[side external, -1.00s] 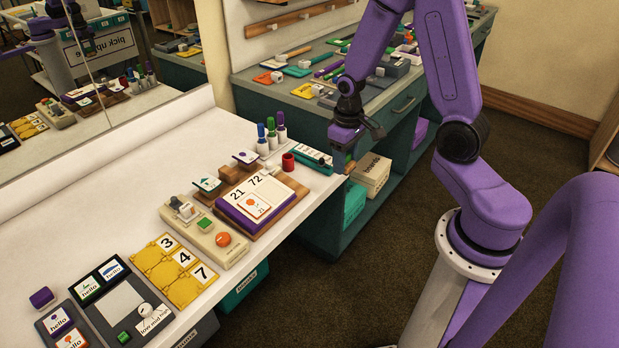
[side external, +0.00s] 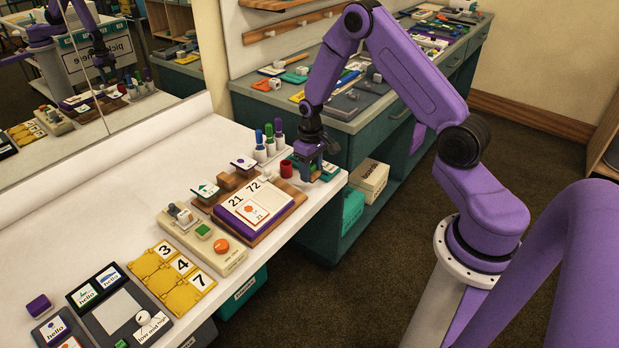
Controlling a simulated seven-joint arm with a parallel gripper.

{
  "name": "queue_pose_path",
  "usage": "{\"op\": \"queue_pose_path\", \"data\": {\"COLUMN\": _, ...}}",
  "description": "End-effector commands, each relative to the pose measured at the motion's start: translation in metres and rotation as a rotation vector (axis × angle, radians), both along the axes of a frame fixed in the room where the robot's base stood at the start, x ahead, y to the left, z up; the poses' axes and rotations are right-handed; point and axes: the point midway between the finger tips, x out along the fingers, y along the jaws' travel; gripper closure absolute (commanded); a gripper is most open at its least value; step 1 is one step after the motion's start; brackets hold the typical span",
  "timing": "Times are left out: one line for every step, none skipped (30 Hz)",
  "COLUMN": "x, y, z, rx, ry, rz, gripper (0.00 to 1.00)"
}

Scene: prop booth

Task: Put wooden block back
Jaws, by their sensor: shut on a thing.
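My gripper (side external: 315,168) is over the right end of the white table (side external: 150,185), pointing down. It is shut on a small wooden block (side external: 316,175), mostly hidden by the fingers. Left of it lies a wooden board (side external: 287,191) bearing a purple-edged pad (side external: 262,221) with the numbers 21 and 72 and a card.
Several upright markers (side external: 269,143) stand behind the red cup. A beige device with buttons (side external: 202,239) and yellow number tiles (side external: 172,278) lie further left. A teal bench (side external: 365,118) with loose items stands behind. The table's back left is clear.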

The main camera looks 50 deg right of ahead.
Motion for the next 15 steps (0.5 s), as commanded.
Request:
{"op": "queue_pose_path", "data": {"x": 0.002, "y": -0.001, "z": -0.002, "rx": 0.0, "ry": -0.001, "rz": 0.0, "gripper": 0.78}}
{"op": "queue_pose_path", "data": {"x": 0.003, "y": -0.001, "z": -0.004, "rx": 0.0, "ry": -0.001, "rz": 0.0, "gripper": 0.78}}
{"op": "queue_pose_path", "data": {"x": 0.005, "y": -0.002, "z": -0.007, "rx": 0.0, "ry": 0.0, "rz": 0.0, "gripper": 0.78}}
{"op": "queue_pose_path", "data": {"x": 0.007, "y": -0.002, "z": -0.01, "rx": 0.0, "ry": 0.0, "rz": 0.0, "gripper": 0.78}}
{"op": "queue_pose_path", "data": {"x": 0.006, "y": -0.002, "z": -0.015, "rx": 0.0, "ry": 0.002, "rz": 0.0, "gripper": 0.78}}
{"op": "queue_pose_path", "data": {"x": 0.005, "y": -0.001, "z": -0.021, "rx": 0.0, "ry": 0.003, "rz": 0.0, "gripper": 0.78}}
{"op": "queue_pose_path", "data": {"x": 0.005, "y": -0.001, "z": -0.024, "rx": 0.0, "ry": 0.002, "rz": 0.001, "gripper": 0.78}}
{"op": "queue_pose_path", "data": {"x": 0.005, "y": -0.001, "z": -0.028, "rx": 0.0, "ry": 0.002, "rz": 0.001, "gripper": 0.78}}
{"op": "queue_pose_path", "data": {"x": 0.006, "y": -0.001, "z": -0.031, "rx": 0.0, "ry": 0.001, "rz": 0.001, "gripper": 0.78}}
{"op": "queue_pose_path", "data": {"x": 0.006, "y": -0.001, "z": -0.034, "rx": 0.0, "ry": 0.001, "rz": 0.001, "gripper": 0.78}}
{"op": "queue_pose_path", "data": {"x": 0.006, "y": -0.001, "z": -0.035, "rx": 0.0, "ry": 0.001, "rz": 0.001, "gripper": 0.78}}
{"op": "queue_pose_path", "data": {"x": 0.006, "y": -0.001, "z": -0.037, "rx": 0.0, "ry": 0.0, "rz": 0.0, "gripper": 0.78}}
{"op": "queue_pose_path", "data": {"x": 0.006, "y": -0.001, "z": -0.037, "rx": 0.0, "ry": -0.001, "rz": 0.0, "gripper": 0.78}}
{"op": "queue_pose_path", "data": {"x": 0.006, "y": -0.001, "z": -0.037, "rx": 0.0, "ry": -0.002, "rz": 0.0, "gripper": 0.78}}
{"op": "queue_pose_path", "data": {"x": 0.006, "y": -0.001, "z": -0.037, "rx": 0.0, "ry": -0.002, "rz": 0.0, "gripper": 0.78}}
